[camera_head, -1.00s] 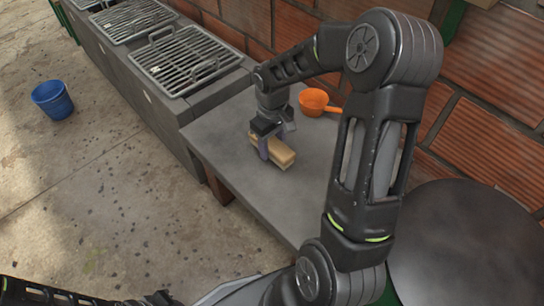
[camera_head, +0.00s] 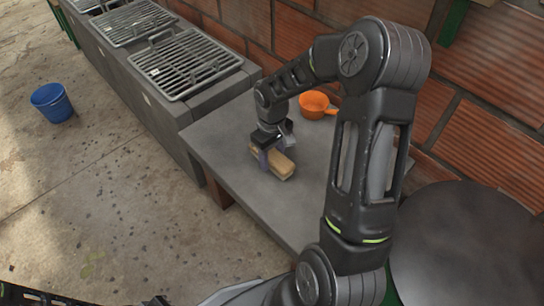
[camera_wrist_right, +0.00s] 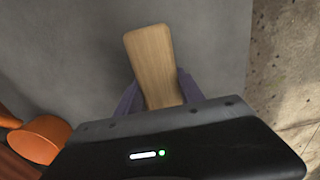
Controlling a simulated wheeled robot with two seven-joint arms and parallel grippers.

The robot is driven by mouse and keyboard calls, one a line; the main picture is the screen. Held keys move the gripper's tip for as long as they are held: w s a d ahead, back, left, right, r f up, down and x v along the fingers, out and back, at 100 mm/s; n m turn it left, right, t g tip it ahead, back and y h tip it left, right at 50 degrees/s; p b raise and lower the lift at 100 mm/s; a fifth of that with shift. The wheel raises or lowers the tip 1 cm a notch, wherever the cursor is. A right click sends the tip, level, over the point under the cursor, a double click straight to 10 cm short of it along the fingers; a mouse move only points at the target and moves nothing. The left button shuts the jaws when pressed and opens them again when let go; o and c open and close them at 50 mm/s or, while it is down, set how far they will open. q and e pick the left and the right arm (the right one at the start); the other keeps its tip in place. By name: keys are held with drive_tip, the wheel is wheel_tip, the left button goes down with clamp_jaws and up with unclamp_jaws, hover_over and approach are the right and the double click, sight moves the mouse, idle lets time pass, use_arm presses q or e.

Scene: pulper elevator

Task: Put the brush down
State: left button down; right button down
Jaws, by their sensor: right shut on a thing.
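The brush (camera_head: 281,167) is a light wooden block over the grey tabletop (camera_head: 225,137) in the head view. My right gripper (camera_head: 268,158) reaches down over it and is shut on it, with a finger on each side. In the right wrist view the brush's wooden back (camera_wrist_right: 152,62) shows between the two purplish fingers (camera_wrist_right: 160,92), above the grey surface. Whether its underside touches the tabletop cannot be told. Dark parts of my left arm show at the lower left edge of the head view, but its gripper cannot be made out.
An orange scoop (camera_head: 315,104) lies on the table behind the brush; it also shows in the right wrist view (camera_wrist_right: 40,138). Grill grates (camera_head: 187,64) line the counter at left. A brick wall (camera_head: 300,38) stands behind. A blue bucket (camera_head: 51,102) is on the floor.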

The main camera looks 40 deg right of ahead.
sight(272, 154)
drive_tip(key=c, duration=0.7)
unclamp_jaws()
drive_tip(key=shift+f, duration=0.1)
wheel_tip(272, 154, up, 12)
drive_tip(key=p, duration=0.3)
drive_tip(key=shift+r+p, duration=0.2)
drive_tip(key=shift+p, duration=0.15)
